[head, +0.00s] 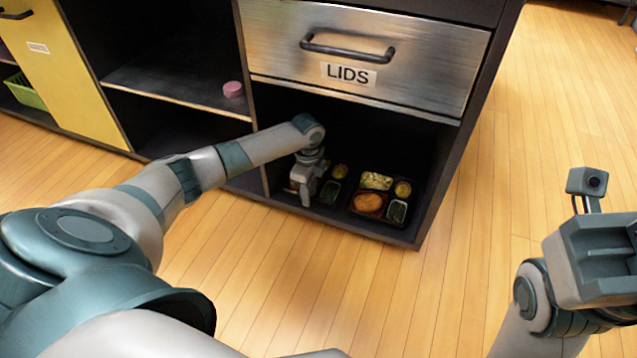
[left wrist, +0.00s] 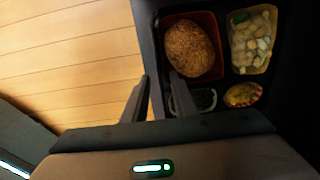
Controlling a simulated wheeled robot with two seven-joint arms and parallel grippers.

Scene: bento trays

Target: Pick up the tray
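Two black bento trays sit side by side on the bottom shelf under the LIDS drawer in the head view. The left tray (head: 324,206) is partly hidden by my left gripper (head: 305,195); its green and yellow foods show. In the left wrist view a tray (left wrist: 160,60) holds a brown patty in a red section, pale chunks, dark greens and yellow food. The two fingers of my left gripper (left wrist: 157,95) are apart, one each side of the tray's near edge; I cannot tell if they touch it. My right gripper (head: 600,260) is at the right, its fingertips not clear.
The right tray (head: 383,221) stands beside the left one, near the cabinet's right wall. The LIDS drawer (head: 365,55) is shut above the compartment. A pink round object (head: 233,89) lies on a shelf to the left. The wooden floor (head: 500,200) at right is clear.

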